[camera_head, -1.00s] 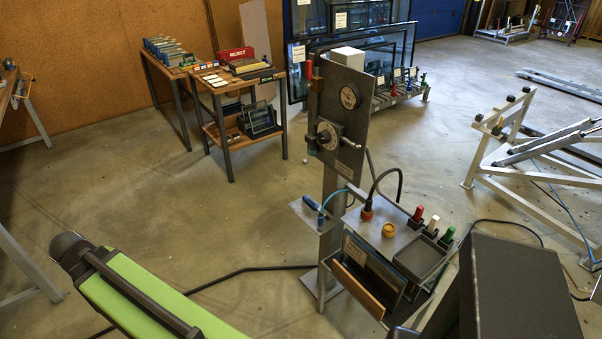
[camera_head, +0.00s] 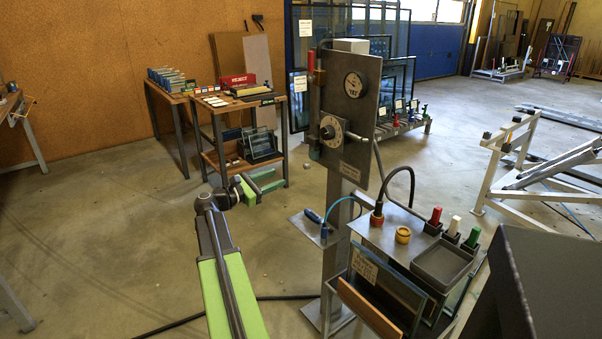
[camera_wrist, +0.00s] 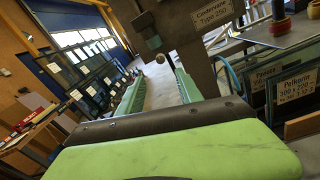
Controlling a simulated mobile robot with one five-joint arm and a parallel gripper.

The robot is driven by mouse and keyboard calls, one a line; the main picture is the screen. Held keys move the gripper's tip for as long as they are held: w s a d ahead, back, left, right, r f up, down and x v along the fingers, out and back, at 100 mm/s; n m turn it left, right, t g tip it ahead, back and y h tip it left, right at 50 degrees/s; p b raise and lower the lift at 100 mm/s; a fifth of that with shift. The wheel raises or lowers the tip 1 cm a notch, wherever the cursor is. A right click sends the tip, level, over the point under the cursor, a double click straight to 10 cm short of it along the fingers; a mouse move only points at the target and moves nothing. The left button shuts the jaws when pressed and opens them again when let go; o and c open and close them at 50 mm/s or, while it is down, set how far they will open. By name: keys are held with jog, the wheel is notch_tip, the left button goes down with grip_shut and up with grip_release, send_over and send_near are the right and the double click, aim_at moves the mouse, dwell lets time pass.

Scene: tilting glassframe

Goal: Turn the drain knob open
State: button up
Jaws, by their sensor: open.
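No label marks the drain knob. In the wrist view a small dark rounded knob (camera_wrist: 153,42) shows by the panel's lower edge (camera_wrist: 190,30), beyond and above my fingertips; it may be the drain knob. My gripper (camera_head: 271,179) is open and empty, left of and lower than the panel in the picture. Its two green fingers also show in the wrist view (camera_wrist: 159,72), touching nothing.
A bench shelf with a grey tray (camera_head: 443,263), coloured handles and a black hose (camera_head: 398,170) stands right of the post. A blue-handled tool (camera_head: 313,216) lies on a small plate at left. Workbenches (camera_head: 238,105) stand behind.

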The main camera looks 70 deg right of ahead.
aim_at(304, 167)
jog(key=x, duration=1.2)
jog(key=shift+s+d, duration=0.15)
jog(key=shift+d, duration=0.25)
